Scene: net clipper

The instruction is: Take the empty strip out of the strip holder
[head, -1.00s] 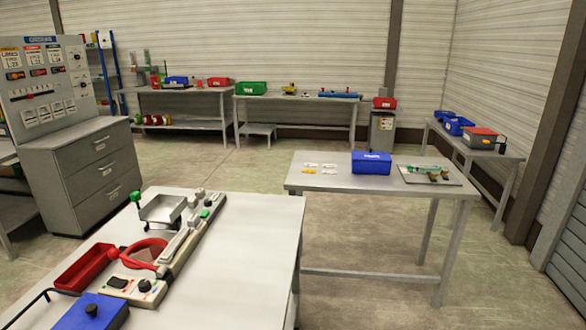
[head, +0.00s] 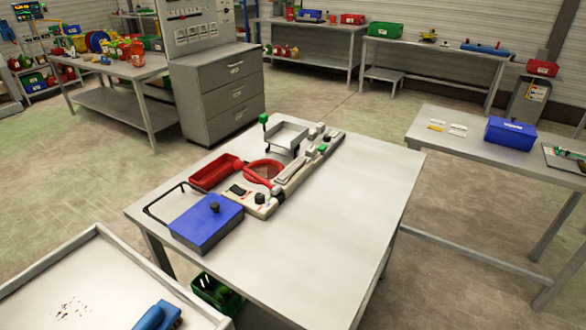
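A net clipper machine (head: 262,198) stands on the near white-topped table (head: 345,200). It has a red ring (head: 264,170), a black switch and knob at its front, and a long pale bar (head: 294,171) running towards the back right. The bar may be the strip holder, but I cannot tell for sure. I cannot make out an empty strip on it at this size. My gripper is not in view.
Beside the machine are a red tray (head: 214,174), a blue box with a black knob (head: 206,221) and a metal pan (head: 287,136). The table's right half is clear. The right-hand table holds small flat pieces (head: 456,130) and a blue bin (head: 510,133). A white-topped surface (head: 90,285) is at lower left.

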